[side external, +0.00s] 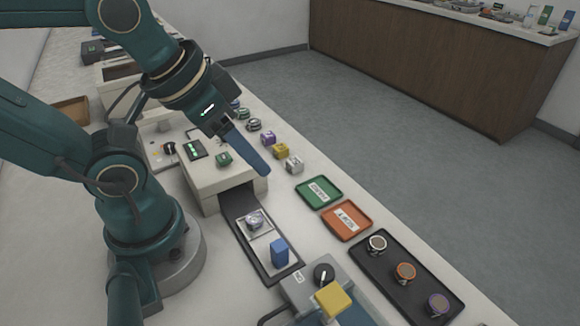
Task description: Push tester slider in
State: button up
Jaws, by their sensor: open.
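The tester (222,180) is a pale box with a small screen and a green button on top. Its slider (264,240) is out: a light plate on a dark track (236,209) that runs from the tester's front opening. A round metallic piece (254,219) sits on the plate, and a blue block-shaped handle (280,253) stands at its outer end. My gripper (264,170) is open, with blue fingers angled down over the tester's front right edge. It is apart from the handle. The near finger hides most of the other, and any gap to the tester is unclear.
A green tray (337,199) and an orange tray (330,224) lie right of the slider. A black tray (385,278) holds three round pieces. A machine with a black knob (324,273) and yellow block (333,300) stands in front. Small coloured blocks (281,151) line the table's right edge.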

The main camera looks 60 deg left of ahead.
jog(key=shift+c, duration=0.8)
jog(key=g, duration=0.5)
send_over(279, 245)
jog(key=f, duration=0.7)
jog(key=shift+w+a+f, duration=0.15)
jog(key=shift+w+a, duration=0.05)
jog(key=shift+w, duration=0.1)
jog(key=shift+s+d+f+g, duration=0.2)
jog(key=shift+s+f+g, duration=0.1)
jog(key=shift+f, duration=2.6)
grip_shut()
jog(key=shift+r, duration=0.1)
